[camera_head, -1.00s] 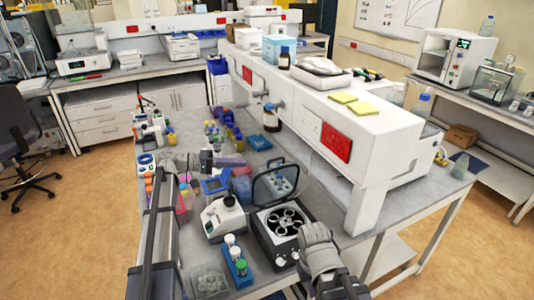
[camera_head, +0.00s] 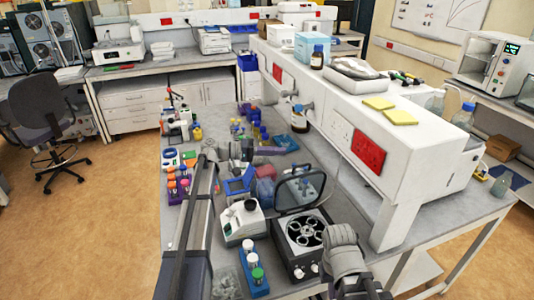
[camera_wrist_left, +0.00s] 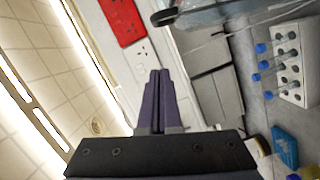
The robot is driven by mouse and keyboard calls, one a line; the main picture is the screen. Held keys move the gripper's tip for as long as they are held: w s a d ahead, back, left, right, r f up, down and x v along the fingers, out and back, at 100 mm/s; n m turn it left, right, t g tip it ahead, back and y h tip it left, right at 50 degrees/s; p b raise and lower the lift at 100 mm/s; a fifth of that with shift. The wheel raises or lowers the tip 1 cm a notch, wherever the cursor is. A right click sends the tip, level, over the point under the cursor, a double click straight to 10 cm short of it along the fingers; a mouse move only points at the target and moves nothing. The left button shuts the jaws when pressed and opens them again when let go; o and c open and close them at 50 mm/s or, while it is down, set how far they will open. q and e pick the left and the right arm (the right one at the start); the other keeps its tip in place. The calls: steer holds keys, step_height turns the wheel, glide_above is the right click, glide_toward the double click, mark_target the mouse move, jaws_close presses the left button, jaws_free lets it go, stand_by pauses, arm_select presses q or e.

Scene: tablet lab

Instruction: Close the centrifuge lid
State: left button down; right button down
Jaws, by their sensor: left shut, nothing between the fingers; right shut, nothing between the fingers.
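The centrifuge (camera_head: 282,246) is a dark box with a round rotor, at the front middle of the bench. Its lid (camera_head: 324,190), a dark frame with a clear pane, stands open and upright at the back. My left gripper (camera_head: 284,150) is shut and empty, beyond the lid in the head view and apart from it. In the left wrist view its purple fingers (camera_wrist_left: 157,100) are together, and a dark frame edge with a clear pane, probably the lid, shows above them. My right arm stands just right of the centrifuge; its gripper fingers do not show.
A white instrument (camera_head: 243,222) stands left of the centrifuge, with a blue tube rack (camera_head: 253,272) in front. The long white shelf unit (camera_head: 400,150) borders the bench on the right. Coloured bottles and tubes crowd the bench behind.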

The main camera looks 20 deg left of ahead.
mark_target(292, 171)
arm_select(q)
steer(key=d, duration=0.3)
steer(key=d+f+b, duration=0.1)
steer(key=shift+s+d+f, duration=0.1)
steer(key=shift+s+d, duration=0.3)
steer(key=shift+s+d+f, duration=0.15)
steer(key=shift+s+d, duration=0.25)
steer(key=shift+s, duration=0.2)
